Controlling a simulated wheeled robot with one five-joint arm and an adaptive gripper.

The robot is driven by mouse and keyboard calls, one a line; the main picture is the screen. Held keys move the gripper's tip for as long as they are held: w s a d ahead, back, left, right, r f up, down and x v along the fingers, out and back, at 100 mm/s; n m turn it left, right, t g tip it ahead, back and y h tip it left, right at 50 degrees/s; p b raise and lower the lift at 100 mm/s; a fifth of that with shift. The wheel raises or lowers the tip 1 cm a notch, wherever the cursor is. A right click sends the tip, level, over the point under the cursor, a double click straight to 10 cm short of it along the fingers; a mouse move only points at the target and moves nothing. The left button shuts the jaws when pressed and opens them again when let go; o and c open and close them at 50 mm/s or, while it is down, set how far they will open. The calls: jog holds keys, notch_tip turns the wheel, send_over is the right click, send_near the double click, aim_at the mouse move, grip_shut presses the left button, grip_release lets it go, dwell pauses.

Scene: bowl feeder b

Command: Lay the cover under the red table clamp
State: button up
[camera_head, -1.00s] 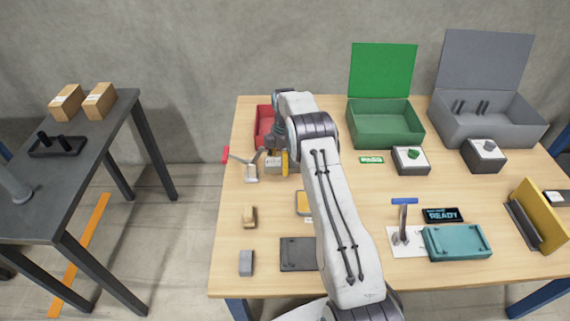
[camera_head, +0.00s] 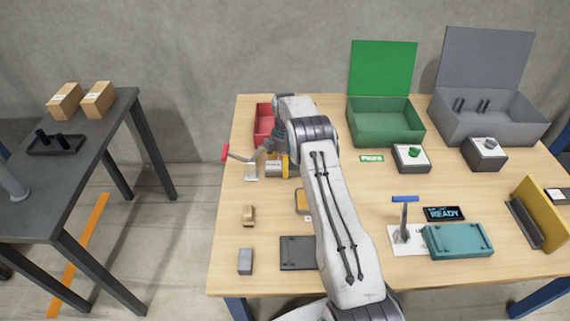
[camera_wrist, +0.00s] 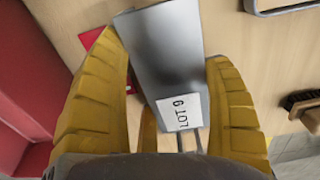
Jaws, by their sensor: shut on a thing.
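My gripper (camera_wrist: 165,75) has yellow fingers, shut on a grey metal piece (camera_wrist: 165,50) with a white "LOT 9" label. The frames do not name this piece as the cover. In the head view the held piece (camera_head: 274,169) shows low over the back left of the table, beside one yellow finger. The red table clamp (camera_head: 225,153) is just left of it, its red-tipped lever reaching out to the left and a pale base plate (camera_head: 251,172) below. My arm hides part of the gripper. Whether the piece touches the table or the clamp cannot be told.
A red bin (camera_head: 262,122) stands close behind the gripper. A blue-handled clamp (camera_head: 404,215) and a teal piece (camera_head: 457,240) are to the right.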

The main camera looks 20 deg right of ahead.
jog(key=o, duration=1.2)
jog(key=shift+s+a+f, duration=0.1)
jog(key=shift+s+f, duration=0.05)
jog(key=shift+f, duration=0.15)
jog(key=shift+o, duration=0.2)
jog(key=shift+r, duration=0.1)
jog(key=s+a+r+m+p, duration=0.1)
jog(key=s+a+r+m, duration=0.1)
jog(key=r, duration=1)
jog(key=s+a+r+m+p, duration=0.1)
jog(key=s+a+r+p, duration=0.15)
jog(key=r, duration=0.85)
jog(key=s+a+r+m+t+b, duration=0.1)
jog(key=s+a+r+m, duration=0.3)
jog(key=s+r, duration=0.5)
jog(key=s+a+f+m, duration=0.2)
jog(key=s+m, duration=0.1)
jog(key=s, duration=0.9)
jog(key=s+a+f+m+t, duration=0.1)
jog(key=s+a+f+m, duration=0.1)
jog(key=s, duration=1.1)
jog(key=shift+m, duration=0.7)
jog(key=shift+r, duration=0.1)
